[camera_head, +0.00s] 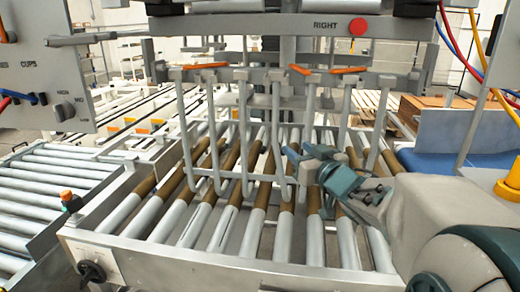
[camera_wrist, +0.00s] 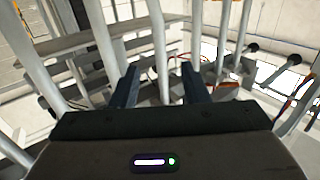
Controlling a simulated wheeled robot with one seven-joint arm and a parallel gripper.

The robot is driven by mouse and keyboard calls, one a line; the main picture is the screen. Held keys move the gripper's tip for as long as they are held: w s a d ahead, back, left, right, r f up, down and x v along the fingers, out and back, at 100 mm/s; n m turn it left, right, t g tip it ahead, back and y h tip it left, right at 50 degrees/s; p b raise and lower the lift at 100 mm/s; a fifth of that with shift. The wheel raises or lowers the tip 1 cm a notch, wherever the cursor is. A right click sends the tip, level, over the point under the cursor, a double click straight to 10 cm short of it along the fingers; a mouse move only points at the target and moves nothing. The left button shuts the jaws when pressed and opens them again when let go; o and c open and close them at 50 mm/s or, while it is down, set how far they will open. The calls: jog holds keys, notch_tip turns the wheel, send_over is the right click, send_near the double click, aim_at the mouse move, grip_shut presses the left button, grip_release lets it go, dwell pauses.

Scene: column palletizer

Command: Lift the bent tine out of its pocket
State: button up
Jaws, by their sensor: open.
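Several grey tines hang from a crossbar (camera_head: 270,76) in the head view and curve forward at their lower ends. One hooked tine (camera_head: 276,130) and its neighbour (camera_head: 309,115) hang close by my gripper (camera_head: 303,152). I cannot tell for sure which tine is bent. My gripper reaches in from the right, low on the tines. In the wrist view my gripper (camera_wrist: 159,72) is open, with a finger on either side of a grey tine (camera_wrist: 158,45). The tine appears between the fingers, not clamped. Its lower end is hidden behind the gripper body.
Orange levers (camera_head: 208,66) lie along the crossbar. A roller conveyor (camera_head: 185,225) runs beneath the tines. A panel marked RIGHT with a red button (camera_head: 358,27) is above. A control panel (camera_head: 45,60) stands left, and hoses (camera_head: 484,75) hang right. Other tines crowd the gripper closely.

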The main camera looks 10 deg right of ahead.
aim_at(277, 135)
jog(key=x, duration=0.7)
jog(key=shift+w+f+p, duration=0.1)
jog(key=shift+w+p, duration=0.25)
jog(key=shift+f+p+x, duration=0.15)
jog(key=shift+p+x, duration=0.2)
jog(key=shift+x, duration=1)
jog(key=shift+f+p+x, duration=0.1)
jog(key=shift+p+x, duration=0.25)
jog(key=shift+x, duration=1)
jog(key=shift+a, duration=0.1)
grip_shut()
jog(key=shift+r, duration=0.1)
